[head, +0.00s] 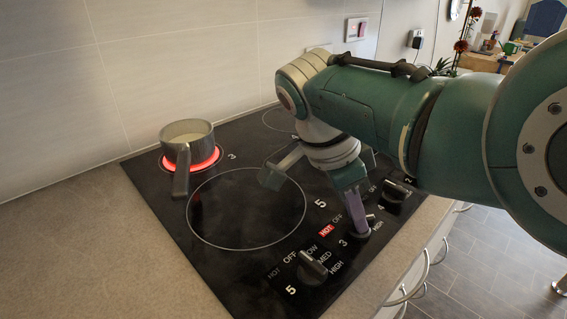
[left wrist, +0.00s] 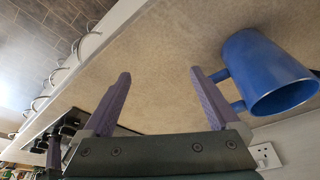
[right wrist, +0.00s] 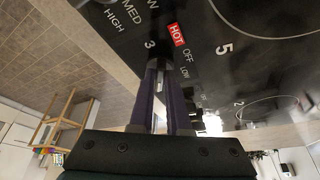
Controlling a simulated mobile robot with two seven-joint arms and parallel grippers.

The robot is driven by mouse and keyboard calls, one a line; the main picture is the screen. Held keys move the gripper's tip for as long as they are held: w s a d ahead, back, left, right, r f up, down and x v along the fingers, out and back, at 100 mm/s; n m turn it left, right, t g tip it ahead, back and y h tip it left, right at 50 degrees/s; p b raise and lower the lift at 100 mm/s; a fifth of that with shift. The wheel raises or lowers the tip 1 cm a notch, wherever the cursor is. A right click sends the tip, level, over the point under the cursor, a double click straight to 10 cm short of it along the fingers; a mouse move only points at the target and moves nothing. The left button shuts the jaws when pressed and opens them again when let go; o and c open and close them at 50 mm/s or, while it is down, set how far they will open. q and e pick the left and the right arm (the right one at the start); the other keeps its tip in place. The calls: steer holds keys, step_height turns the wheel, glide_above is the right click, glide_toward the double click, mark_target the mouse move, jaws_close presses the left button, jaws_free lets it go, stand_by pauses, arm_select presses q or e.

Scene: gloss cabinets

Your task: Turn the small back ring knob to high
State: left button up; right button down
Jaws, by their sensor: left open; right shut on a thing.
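The knob marked 3 (head: 358,232) is on the front edge of the black cooktop (head: 215,270), between the knob marked 5 (head: 313,267) and the one marked 4 (head: 394,193). My right gripper (head: 355,217) points down and is shut on the knob marked 3; its purple fingers hide most of it. In the right wrist view the fingers (right wrist: 162,85) close together beside the number 3. The small back ring (head: 210,163), also marked 3, glows red under a small pot (head: 187,140). My left gripper (left wrist: 160,82) is open, with nothing between its fingers.
A lit red HOT label (right wrist: 177,35) is close to the right fingers. A blue mug (left wrist: 265,75) stands on the counter, its handle close to one left finger. A tiled wall (head: 180,60) borders the cooktop; the counter at left (head: 90,230) is clear.

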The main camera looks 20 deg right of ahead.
arm_select(q)
steer(key=shift+a, duration=0.1)
arm_select(e)
steer(key=shift+d, duration=0.1)
steer(key=c, duration=0.9)
jaws_free()
arm_select(q)
steer(key=shift+r+p, duration=0.85)
steer(key=shift+p, duration=0.05)
arm_select(e)
steer(key=v, duration=1)
